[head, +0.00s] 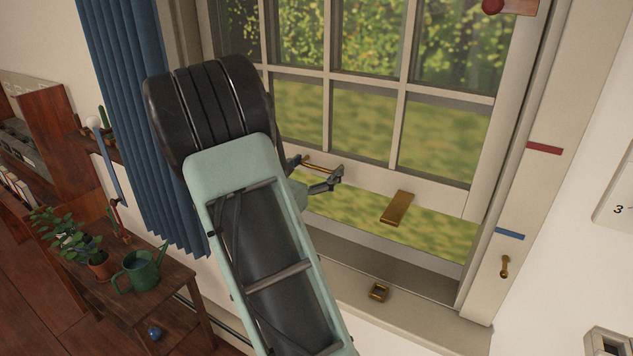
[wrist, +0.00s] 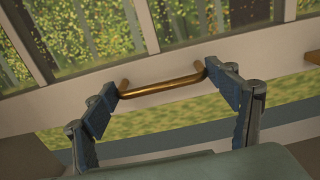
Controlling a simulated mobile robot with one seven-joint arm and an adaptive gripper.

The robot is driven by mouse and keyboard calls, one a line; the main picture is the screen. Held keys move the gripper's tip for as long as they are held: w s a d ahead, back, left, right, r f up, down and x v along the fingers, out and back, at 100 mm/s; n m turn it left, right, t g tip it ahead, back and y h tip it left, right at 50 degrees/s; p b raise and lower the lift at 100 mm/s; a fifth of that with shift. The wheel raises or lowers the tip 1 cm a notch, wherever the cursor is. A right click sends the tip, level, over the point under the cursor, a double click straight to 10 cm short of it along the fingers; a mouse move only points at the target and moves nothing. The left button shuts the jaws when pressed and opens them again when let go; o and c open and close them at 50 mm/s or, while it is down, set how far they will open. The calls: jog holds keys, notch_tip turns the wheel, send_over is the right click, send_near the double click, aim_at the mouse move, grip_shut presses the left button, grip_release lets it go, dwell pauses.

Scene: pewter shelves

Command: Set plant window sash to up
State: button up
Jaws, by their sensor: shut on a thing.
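The plant window sash (head: 430,190) is a pale frame with several panes. Its bottom rail stands above the sill (head: 400,302), with an open gap showing blurred green below it. A brass bar handle (head: 318,165) is on the bottom rail; it shows fully in the wrist view (wrist: 163,86). My gripper (head: 318,181) is at this handle. In the wrist view its two blue-padded fingers (wrist: 166,100) are at the two ends of the bar, closed on it lengthwise. My arm hides the left part of the sash and sill in the head view.
A brass catch (head: 379,292) sits on the sill. The right jamb bears a red mark (head: 545,149) and a lower blue mark (head: 509,234). A blue curtain (head: 135,110) hangs left, above a plant table (head: 175,290).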

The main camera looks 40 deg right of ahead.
notch_tip(320, 180, up, 7)
jog(key=p, duration=0.2)
jog(key=shift+p, duration=0.3)
jog(key=shift+f, duration=0.1)
jog(key=o, duration=1.7)
jog(key=shift+a, duration=0.15)
jog(key=v, duration=1.1)
jog(key=shift+s+a+f, duration=0.1)
jog(key=shift+s+a, duration=0.1)
jog(key=shift+a, duration=0.15)
